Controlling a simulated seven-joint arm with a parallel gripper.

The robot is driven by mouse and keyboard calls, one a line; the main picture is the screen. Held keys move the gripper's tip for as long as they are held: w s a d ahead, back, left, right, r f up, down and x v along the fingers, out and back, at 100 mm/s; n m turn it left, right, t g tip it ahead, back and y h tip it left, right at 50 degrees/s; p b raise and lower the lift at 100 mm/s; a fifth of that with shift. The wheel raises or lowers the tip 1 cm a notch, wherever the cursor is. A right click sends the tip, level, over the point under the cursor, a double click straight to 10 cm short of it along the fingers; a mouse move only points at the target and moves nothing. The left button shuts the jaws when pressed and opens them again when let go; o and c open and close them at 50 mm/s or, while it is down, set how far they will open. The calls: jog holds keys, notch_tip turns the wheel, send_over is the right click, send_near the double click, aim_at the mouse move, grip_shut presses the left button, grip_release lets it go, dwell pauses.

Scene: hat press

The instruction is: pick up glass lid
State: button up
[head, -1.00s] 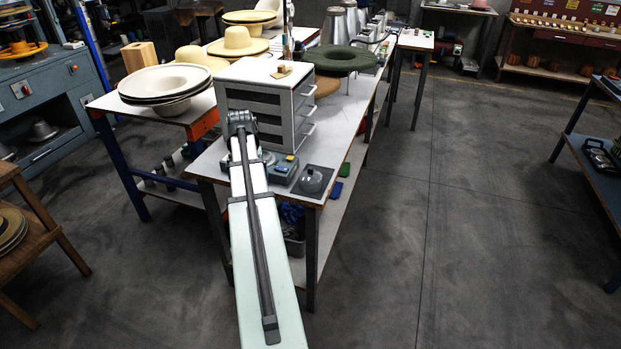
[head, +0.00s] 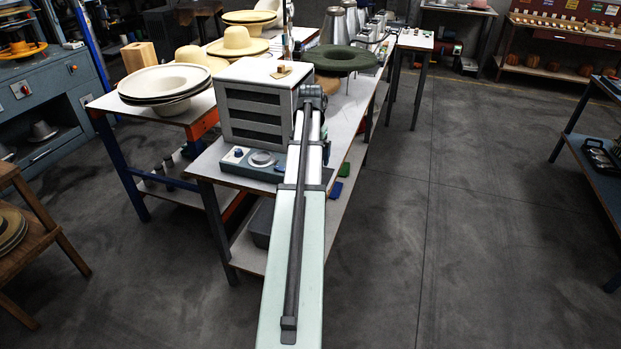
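The glass lid cannot be made out now; my arm (head: 296,215) covers the front right corner of the near workbench. A dark edge (head: 327,177) shows just right of my arm there, too little to tell what it is. My arm reaches forward over the bench, its far joint (head: 313,97) beside the drawer cabinet's right side. My gripper is hidden behind the arm, so its fingers and anything in them do not show.
A grey-white drawer cabinet (head: 256,105) stands on the near workbench (head: 213,165). A blue-grey device with a round dial (head: 262,159) sits before it. A green hat (head: 340,58) lies behind. Pale stacked hat forms (head: 165,80) stand at left. The floor at right (head: 480,220) is clear.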

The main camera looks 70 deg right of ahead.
jog(key=shift+f, duration=4.8)
jog(key=c, duration=0.7)
jog(key=shift+c, duration=0.2)
